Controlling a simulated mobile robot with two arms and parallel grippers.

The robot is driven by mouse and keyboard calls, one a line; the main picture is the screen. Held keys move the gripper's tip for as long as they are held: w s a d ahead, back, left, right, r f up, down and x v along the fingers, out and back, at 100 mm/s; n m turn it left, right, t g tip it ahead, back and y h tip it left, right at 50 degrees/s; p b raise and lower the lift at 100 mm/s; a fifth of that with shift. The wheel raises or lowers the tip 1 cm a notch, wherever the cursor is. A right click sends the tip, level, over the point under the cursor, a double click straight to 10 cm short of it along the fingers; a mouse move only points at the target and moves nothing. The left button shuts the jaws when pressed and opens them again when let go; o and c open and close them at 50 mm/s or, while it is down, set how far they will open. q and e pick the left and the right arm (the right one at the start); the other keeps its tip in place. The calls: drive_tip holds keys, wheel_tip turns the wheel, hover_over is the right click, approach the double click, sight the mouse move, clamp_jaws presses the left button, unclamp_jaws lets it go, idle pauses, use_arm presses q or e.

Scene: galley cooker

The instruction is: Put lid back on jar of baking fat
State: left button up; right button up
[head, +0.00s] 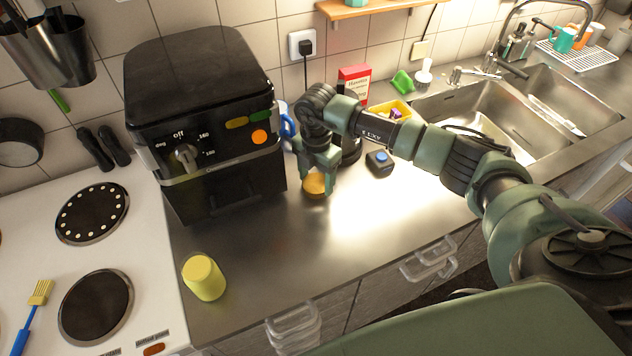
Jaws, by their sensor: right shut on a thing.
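A yellow jar (206,281) stands upright on the steel worktop, near the front edge and just right of the cooker. Its top is pale yellow and shows no separate lid. My right gripper (317,180) points down in front of the air fryer's right side. It is shut on a round orange-yellow lid (315,187), which sits between its fingers at or just above the worktop; I cannot tell if it touches. The lid is well to the right of the jar and farther back. My left gripper is not in view.
A large black air fryer (198,70) stands behind the jar. The white cooker (145,285) lies left, with a yellow brush (40,293). A small dark blue-topped box (379,163) stands right of the gripper. The worktop between lid and jar is clear. The sink (480,115) is at right.

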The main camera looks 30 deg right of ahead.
sight(316, 182)
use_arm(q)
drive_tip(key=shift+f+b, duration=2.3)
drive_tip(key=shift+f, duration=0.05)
use_arm(e)
wheel_tip(316, 182, up, 19)
drive_tip(key=shift+f, duration=0.1)
